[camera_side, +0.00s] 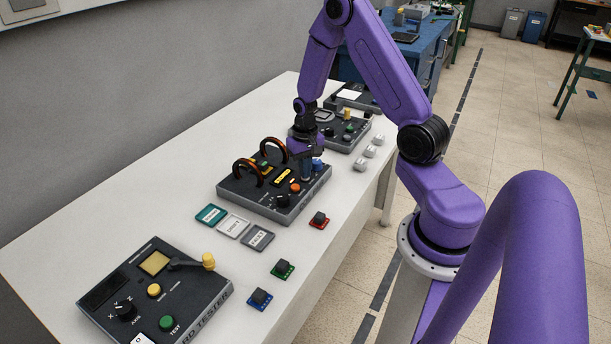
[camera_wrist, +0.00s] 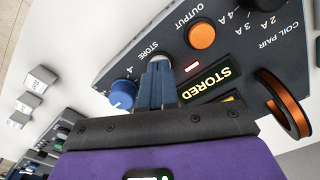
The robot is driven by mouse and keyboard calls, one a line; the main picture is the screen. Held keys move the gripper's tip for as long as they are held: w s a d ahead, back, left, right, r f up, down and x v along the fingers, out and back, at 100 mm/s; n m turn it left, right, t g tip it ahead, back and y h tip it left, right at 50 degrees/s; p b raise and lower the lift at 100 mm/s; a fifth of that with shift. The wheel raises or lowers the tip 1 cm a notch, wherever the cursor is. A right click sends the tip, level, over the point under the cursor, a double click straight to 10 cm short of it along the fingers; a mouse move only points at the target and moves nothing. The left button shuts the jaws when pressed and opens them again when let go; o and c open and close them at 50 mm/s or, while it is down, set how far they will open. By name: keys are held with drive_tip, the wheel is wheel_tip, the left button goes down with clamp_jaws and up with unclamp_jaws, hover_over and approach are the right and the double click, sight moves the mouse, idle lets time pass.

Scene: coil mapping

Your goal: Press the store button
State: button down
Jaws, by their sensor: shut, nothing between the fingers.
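The coil mapping panel (camera_side: 262,205) is a dark box on the white table; it also fills the upper wrist view (camera_wrist: 235,60). My gripper (camera_side: 305,178) points down over its right part. In the wrist view the shut fingertips (camera_wrist: 159,66) are at the pale store button (camera_wrist: 163,57), beside the STORE label. They cover most of the button and appear to touch it; how far it is pressed I cannot tell.
Near the fingers are a blue knob (camera_wrist: 122,93) and an orange output button (camera_wrist: 201,35). Copper coils (camera_side: 272,148) rise from the panel. Another tester panel (camera_side: 155,290), flat cards (camera_side: 233,226) and small coloured blocks (camera_side: 318,219) lie on the table (camera_side: 120,215).

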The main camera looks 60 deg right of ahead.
idle(0.4)
drive_tip(key=shift+r, duration=3.2)
drive_tip(key=shift+a+r, duration=0.15)
drive_tip(key=shift+a, duration=0.15)
drive_tip(key=s+a+r+n, duration=0.3)
drive_tip(key=a+r+n, duration=0.1)
drive_tip(key=a, duration=0.4)
drive_tip(key=s+a+r+n, duration=0.3)
drive_tip(key=a+n, duration=0.1)
drive_tip(key=a, duration=0.4)
drive_tip(key=s+a+r+n, duration=0.2)
drive_tip(key=s+n, duration=0.3)
drive_tip(key=s, duration=0.3)
drive_tip(key=s+a+r+n, duration=0.3)
drive_tip(key=s+a+n, duration=0.1)
drive_tip(key=s, duration=0.5)
drive_tip(key=shift+s+a+r+n, duration=0.25)
drive_tip(key=shift+s+n, duration=0.05)
drive_tip(key=shift+n, duration=0.5)
